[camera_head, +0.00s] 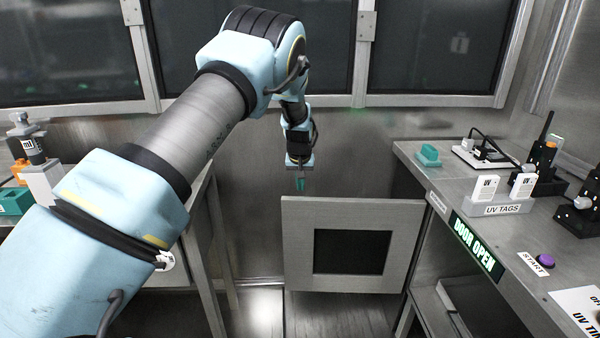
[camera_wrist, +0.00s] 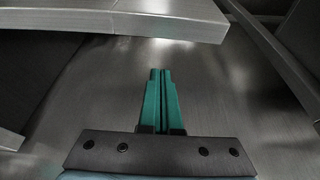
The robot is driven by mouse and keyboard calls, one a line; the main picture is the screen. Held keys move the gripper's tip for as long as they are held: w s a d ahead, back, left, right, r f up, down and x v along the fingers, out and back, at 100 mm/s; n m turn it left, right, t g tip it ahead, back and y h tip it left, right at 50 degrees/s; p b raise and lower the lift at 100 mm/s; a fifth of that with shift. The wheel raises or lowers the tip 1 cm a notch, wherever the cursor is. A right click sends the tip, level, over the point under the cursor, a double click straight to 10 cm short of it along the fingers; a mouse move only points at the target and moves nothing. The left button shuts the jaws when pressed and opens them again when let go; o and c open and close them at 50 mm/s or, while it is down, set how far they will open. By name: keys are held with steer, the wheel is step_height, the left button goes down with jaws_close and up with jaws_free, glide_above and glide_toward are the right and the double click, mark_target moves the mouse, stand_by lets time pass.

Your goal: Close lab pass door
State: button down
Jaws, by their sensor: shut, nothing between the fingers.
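The lab pass door (camera_head: 302,236) is a grey metal panel with a dark square window. It stands swung out from the right-hand bench, across the gap between the two benches. My gripper (camera_head: 300,184) has teal fingers and points down just behind the door's top edge, near its left end. In the wrist view the fingers (camera_wrist: 160,88) are together with nothing between them. The door's top edge (camera_wrist: 130,20) shows there ahead of the fingertips, apart from them in the picture. A lit sign on the bench front reads "DOOR OPEN" (camera_head: 477,246).
The right bench (camera_head: 510,255) holds a UV tags holder (camera_head: 500,207), a purple start button (camera_head: 545,261), a teal block (camera_head: 429,155) and black devices. A left bench (camera_head: 197,215) stands under my arm. A metal wall with dark windows is behind my gripper.

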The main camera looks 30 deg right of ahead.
steer(key=shift+s+a+f+p, duration=0.25)
steer(key=shift+s+a+p, duration=0.2)
steer(key=shift+s, duration=0.35)
steer(key=shift+s+a+f+p, duration=0.3)
steer(key=shift+s+a, duration=0.25)
steer(key=shift+s, duration=0.2)
